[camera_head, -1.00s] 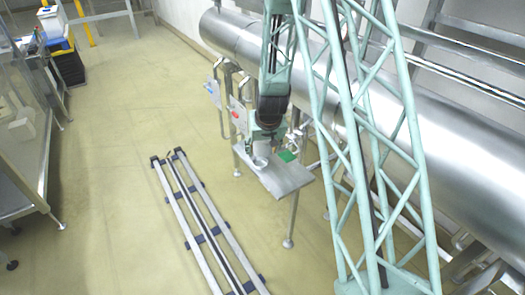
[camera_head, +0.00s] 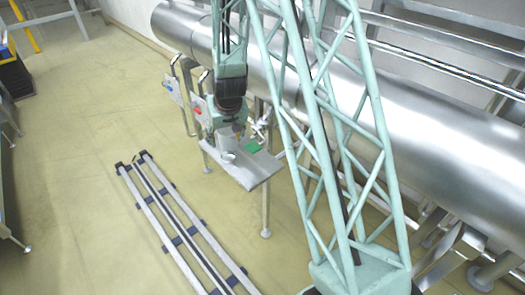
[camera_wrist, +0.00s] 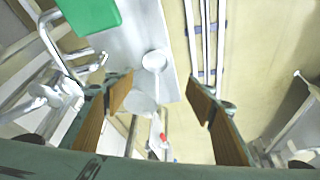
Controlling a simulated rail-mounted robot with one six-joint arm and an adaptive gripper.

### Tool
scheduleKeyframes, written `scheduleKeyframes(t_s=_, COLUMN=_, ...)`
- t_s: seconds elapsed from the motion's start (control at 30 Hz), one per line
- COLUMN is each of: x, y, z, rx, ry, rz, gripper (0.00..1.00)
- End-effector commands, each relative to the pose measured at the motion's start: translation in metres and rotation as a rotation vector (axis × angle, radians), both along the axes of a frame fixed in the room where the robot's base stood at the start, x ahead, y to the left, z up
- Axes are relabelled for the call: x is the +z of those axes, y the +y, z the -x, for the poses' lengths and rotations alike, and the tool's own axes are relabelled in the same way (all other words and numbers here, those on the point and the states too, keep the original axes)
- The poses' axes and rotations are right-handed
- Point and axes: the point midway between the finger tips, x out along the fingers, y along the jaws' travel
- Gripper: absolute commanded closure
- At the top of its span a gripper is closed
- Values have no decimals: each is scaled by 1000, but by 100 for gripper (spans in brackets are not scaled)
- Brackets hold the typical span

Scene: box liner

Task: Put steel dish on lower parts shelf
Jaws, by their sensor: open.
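My gripper (camera_wrist: 163,95) is open, with its brown-padded fingers apart and nothing seen between the pads. In the head view my gripper (camera_head: 235,132) hangs low over a small steel table (camera_head: 262,172). On the table is a pale grey round vessel (camera_head: 227,143), which may be the steel dish. The wrist view shows a small round pale piece with a thin handle (camera_wrist: 154,61) on the tabletop, and a larger grey bowl-like shape (camera_wrist: 140,104) close to the left finger. I cannot tell which is the dish. No lower parts shelf can be made out clearly.
A green block (camera_head: 253,147) lies on the table, also in the wrist view (camera_wrist: 90,14). A large steel tank (camera_head: 350,110) runs behind the table. A floor rail track (camera_head: 178,225) lies in front.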

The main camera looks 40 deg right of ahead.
Motion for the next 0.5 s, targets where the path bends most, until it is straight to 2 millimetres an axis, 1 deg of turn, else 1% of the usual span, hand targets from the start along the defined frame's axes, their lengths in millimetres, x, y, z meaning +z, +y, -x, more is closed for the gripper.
scheduleKeyframes(t_s=0.03, x=12, y=4, z=2, rx=5, ry=-3, rz=-1, gripper=50)
scheduleKeyframes(t_s=0.1, x=25, y=9, z=7, rx=11, ry=-3, rz=-3, gripper=50)
scheduleKeyframes(t_s=0.5, x=100, y=37, z=41, rx=48, ry=5, rz=-16, gripper=50)
